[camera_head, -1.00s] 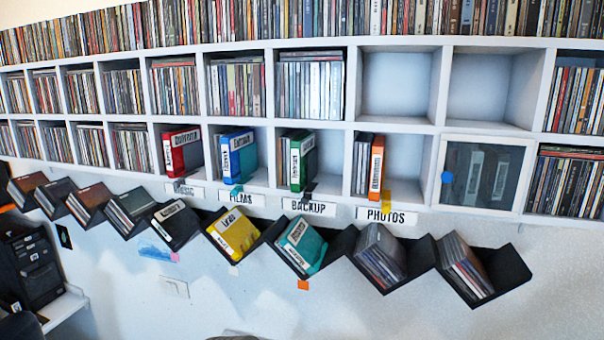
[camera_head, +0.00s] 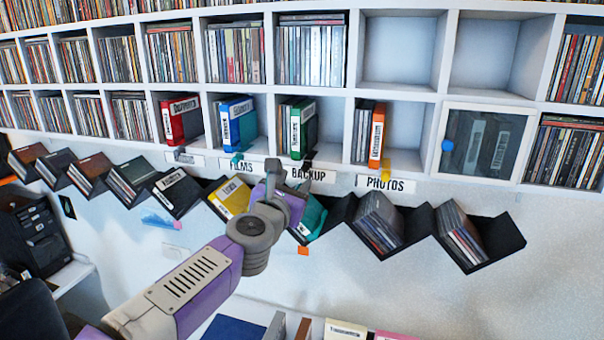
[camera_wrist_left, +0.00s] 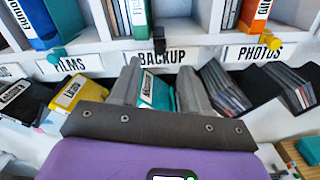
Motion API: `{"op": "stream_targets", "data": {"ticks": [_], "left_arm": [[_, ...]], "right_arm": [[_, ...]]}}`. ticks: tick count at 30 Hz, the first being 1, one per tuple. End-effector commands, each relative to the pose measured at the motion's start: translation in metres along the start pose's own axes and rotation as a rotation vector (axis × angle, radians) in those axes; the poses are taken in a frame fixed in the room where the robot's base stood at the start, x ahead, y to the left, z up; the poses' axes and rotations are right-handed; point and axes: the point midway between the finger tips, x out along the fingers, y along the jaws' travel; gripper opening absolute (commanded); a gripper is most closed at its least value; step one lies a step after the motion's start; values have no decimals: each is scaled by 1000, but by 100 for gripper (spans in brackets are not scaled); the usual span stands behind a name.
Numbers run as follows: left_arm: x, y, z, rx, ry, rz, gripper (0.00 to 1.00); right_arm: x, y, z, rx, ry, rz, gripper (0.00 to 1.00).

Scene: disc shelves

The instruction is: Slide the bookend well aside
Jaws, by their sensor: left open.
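Small bookend-like blocks sit at the front edge of the labelled compartments: a teal one (camera_head: 237,160) at FILMS, a black one (camera_head: 308,161) at BACKUP and a yellow one (camera_head: 385,167) at PHOTOS. I cannot tell which is the task's bookend. The black block (camera_wrist_left: 158,41) also shows in the left wrist view, ahead of my fingers. My left gripper (camera_head: 291,180) is open and empty, below the BACKUP label and in front of the teal case (camera_head: 313,218). In the left wrist view its two grey fingers (camera_wrist_left: 160,72) are apart, with the teal case seen between them. My right gripper is out of view.
Red (camera_head: 181,120), blue (camera_head: 238,124), green (camera_head: 298,128) and orange (camera_head: 377,136) cases stand in the labelled compartments. A slanted black rack (camera_head: 420,222) holds cases below. A closed glass door (camera_head: 483,145) is at right. A lower surface with several cases (camera_head: 345,331) shows at the bottom.

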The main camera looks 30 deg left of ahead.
Motion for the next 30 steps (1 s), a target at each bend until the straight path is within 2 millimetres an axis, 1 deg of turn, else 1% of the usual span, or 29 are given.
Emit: {"op": "stream_targets", "data": {"ticks": [1,6,12,18,25,26,30], "left_arm": [[8,0,-2,0,4,-1,46],[34,0,-2,1,6,-3,46],[57,0,-1,4,4,-1,46],[66,-1,-2,4,4,-1,46],[66,0,-3,5,4,-1,46],[66,0,-3,5,4,-1,43],[66,0,-3,5,4,-1,22]], "right_arm": [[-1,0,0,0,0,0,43],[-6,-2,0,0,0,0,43],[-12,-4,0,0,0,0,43],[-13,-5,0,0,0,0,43],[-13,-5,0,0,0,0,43],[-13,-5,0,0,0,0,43],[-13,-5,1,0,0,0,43]]}}
